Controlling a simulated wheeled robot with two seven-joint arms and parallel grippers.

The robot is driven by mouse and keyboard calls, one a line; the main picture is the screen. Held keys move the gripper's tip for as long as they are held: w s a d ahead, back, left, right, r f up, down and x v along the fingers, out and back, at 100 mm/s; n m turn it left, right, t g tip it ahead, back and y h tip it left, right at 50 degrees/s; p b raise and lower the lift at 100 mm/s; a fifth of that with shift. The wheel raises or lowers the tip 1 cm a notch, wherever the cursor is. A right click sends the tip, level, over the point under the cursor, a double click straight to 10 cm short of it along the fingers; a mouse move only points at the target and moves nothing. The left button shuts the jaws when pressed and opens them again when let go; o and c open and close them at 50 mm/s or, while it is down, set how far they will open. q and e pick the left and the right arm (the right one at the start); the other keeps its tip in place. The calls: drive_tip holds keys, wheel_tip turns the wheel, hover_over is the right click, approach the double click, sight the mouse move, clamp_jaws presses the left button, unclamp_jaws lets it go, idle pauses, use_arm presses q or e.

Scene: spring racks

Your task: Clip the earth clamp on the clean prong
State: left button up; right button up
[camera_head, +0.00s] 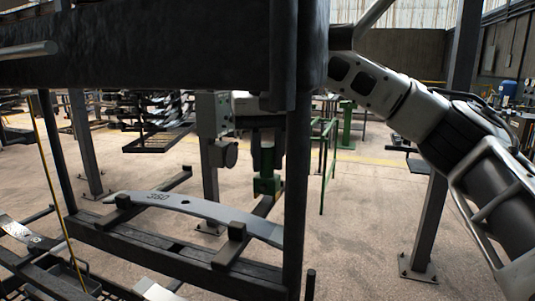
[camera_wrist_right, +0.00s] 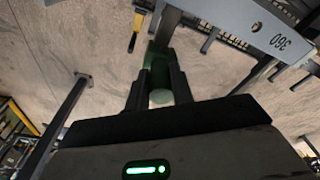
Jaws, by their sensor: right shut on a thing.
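My right gripper (camera_head: 267,138) hangs behind the dark upright, which hides part of it and of my arm. It is shut on a dark green clamp (camera_head: 266,178), which points down. In the right wrist view the two black fingers (camera_wrist_right: 159,98) hold the green clamp (camera_wrist_right: 160,65) between them. A dark prong (camera_head: 263,206) of the rack runs up to just below the clamp's lower end. I cannot tell whether they touch. A dark bar (camera_wrist_right: 168,25) shows just beyond the clamp in the wrist view. My left gripper is not in view.
Another prong (camera_head: 175,182) stands further left. A thick dark beam (camera_head: 150,45) crosses the top left. A yellow-marked bar (camera_wrist_right: 135,30) shows in the wrist view.

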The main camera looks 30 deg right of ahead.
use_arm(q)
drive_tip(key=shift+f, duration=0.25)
use_arm(e)
drive_tip(key=shift+f, duration=0.75)
drive_tip(key=o, duration=1)
drive_tip(key=shift+c, duration=0.2)
drive_tip(key=shift+r, duration=0.5)
drive_tip(key=r, duration=0.5)
drive_tip(key=shift+s+a+r, duration=0.1)
drive_tip(key=shift+s+r, duration=0.25)
drive_tip(key=shift+r, duration=0.05)
drive_tip(key=shift+s+r, duration=0.15)
drive_tip(key=shift+r, duration=0.45)
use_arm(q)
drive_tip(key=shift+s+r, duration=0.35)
